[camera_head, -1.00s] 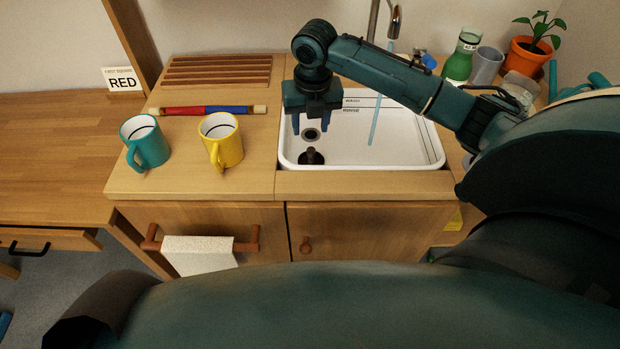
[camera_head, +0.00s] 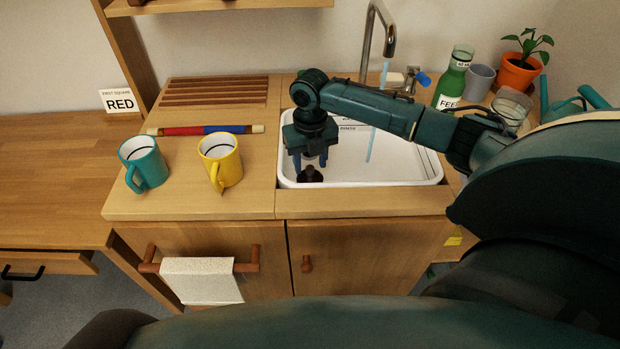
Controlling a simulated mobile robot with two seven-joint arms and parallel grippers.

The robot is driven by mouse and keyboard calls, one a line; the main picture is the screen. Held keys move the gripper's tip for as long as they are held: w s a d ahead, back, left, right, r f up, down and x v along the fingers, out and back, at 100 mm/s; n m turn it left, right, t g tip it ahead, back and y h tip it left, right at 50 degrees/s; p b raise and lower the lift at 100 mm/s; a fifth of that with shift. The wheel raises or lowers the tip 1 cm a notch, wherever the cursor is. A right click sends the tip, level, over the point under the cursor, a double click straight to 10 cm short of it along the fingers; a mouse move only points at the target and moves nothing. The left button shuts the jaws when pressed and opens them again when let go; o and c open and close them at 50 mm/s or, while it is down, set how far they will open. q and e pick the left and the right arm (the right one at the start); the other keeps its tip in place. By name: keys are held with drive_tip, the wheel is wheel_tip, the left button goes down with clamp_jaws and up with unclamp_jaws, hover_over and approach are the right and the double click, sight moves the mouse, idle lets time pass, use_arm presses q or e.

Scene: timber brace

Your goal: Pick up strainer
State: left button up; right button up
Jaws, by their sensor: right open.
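The strainer (camera_head: 310,175), a small dark piece with a knob on top, sits in the white sink (camera_head: 400,172) near its front left corner. The gripper hides the drain hole. My left gripper is not in view.
A teal mug (camera_head: 143,163) and a yellow mug (camera_head: 220,160) stand on the counter left of the sink, near a red and blue rod (camera_head: 205,130). Water runs from the tap (camera_head: 388,45). A green bottle (camera_head: 452,80), grey cup (camera_head: 478,82) and potted plant (camera_head: 519,70) stand back right.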

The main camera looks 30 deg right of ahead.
sight(309, 174)
drive_tip(key=shift+f, duration=1.5)
drive_tip(key=shift+c, duration=0.4)
clamp_jaws()
